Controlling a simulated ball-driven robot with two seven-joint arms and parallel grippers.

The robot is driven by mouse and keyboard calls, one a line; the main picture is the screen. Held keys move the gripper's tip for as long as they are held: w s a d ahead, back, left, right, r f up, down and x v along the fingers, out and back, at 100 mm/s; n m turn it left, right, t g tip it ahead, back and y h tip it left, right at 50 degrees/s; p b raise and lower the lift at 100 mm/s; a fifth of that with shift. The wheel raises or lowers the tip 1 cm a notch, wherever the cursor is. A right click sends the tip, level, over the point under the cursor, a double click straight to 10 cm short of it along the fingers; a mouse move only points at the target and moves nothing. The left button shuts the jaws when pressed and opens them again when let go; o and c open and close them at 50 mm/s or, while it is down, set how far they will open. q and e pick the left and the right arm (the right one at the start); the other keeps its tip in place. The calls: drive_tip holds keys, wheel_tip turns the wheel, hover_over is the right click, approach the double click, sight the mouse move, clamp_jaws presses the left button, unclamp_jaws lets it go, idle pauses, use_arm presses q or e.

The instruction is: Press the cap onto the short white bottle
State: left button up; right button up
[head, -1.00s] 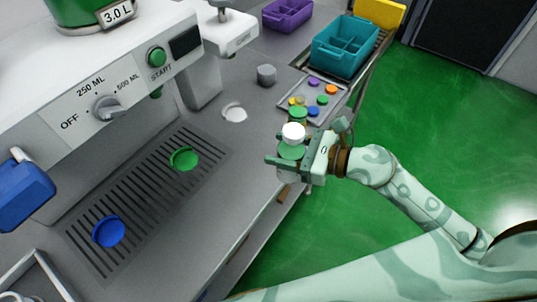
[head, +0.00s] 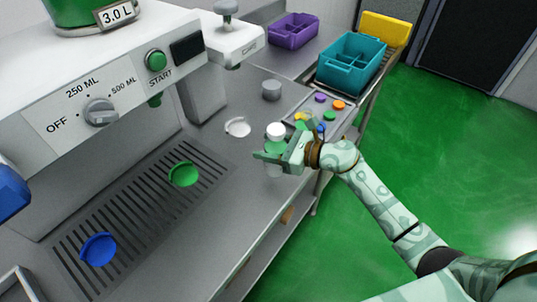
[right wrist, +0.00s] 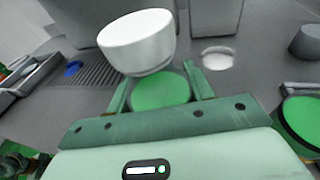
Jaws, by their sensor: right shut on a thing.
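The press head (head: 229,40) hangs from the machine arm above. My left gripper is not in view.
A grey cylinder (head: 271,90) stands behind the seat. A tray (head: 345,118) of coloured discs lies to the right. Teal (head: 350,65) and purple (head: 293,31) bins are at the back. A green cup (head: 183,174) and a blue cup (head: 98,249) are on the slotted grate.

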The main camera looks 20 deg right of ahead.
drive_tip(key=shift+w+f+b, duration=0.15)
drive_tip(key=shift+f+b, duration=0.15)
drive_tip(key=shift+f, duration=0.6)
drive_tip(key=shift+w+f+b, duration=0.15)
drive_tip(key=shift+f+b, duration=0.15)
drive_tip(key=shift+f, duration=0.6)
drive_tip(key=shift+f, duration=0.15)
drive_tip(key=o, duration=1.4)
drive_tip(key=shift+r, duration=0.2)
drive_tip(key=v, duration=1.2)
